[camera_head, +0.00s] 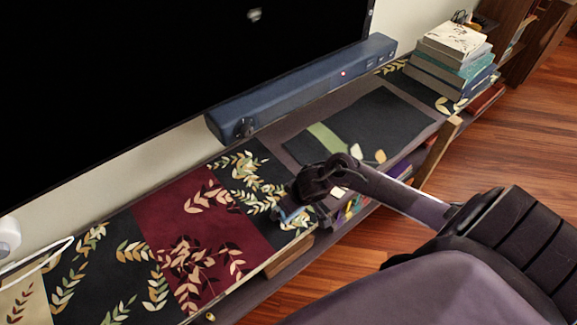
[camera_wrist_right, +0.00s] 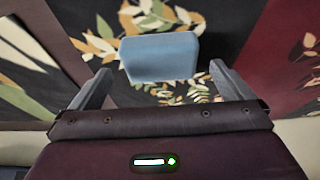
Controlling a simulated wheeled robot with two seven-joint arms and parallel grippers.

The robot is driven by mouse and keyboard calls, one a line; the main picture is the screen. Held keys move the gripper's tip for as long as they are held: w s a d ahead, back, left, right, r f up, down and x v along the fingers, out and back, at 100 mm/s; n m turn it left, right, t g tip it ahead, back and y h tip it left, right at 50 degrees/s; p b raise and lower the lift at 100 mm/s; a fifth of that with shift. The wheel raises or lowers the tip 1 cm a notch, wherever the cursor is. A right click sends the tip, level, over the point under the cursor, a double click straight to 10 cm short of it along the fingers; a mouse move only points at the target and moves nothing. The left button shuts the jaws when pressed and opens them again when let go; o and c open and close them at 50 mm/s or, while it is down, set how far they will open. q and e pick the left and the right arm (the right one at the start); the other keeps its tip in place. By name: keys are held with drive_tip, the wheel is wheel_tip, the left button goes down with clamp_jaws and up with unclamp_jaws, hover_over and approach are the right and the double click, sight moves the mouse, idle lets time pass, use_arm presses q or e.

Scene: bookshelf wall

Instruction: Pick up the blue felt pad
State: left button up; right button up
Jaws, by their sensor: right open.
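The blue felt pad (camera_wrist_right: 160,58) is a small light-blue block with rounded edges on the leaf-patterned runner. In the right wrist view it lies between the two fingertips of my right gripper (camera_wrist_right: 158,72), with a gap visible on both sides. The gripper is open, and I cannot tell how far above the runner its tips are. In the head view my right gripper (camera_head: 298,213) reaches down over the runner from the right and hides most of the pad. My left gripper is not in view.
The long low shelf carries a patterned runner (camera_head: 190,215) with dark and red panels. A blue soundbar (camera_head: 300,88) lies behind, under a large black screen (camera_head: 170,70). A stack of books (camera_head: 450,60) stands at the far right end. A wooden floor (camera_head: 510,125) lies in front.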

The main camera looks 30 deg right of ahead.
drive_tip(key=shift+x, duration=0.9)
drive_tip(key=shift+c, duration=0.3)
drive_tip(key=c, duration=1)
drive_tip(key=shift+o, duration=0.2)
drive_tip(key=shift+r, duration=0.1)
wheel_tip(320, 180, up, 20)
drive_tip(key=p, duration=0.7)
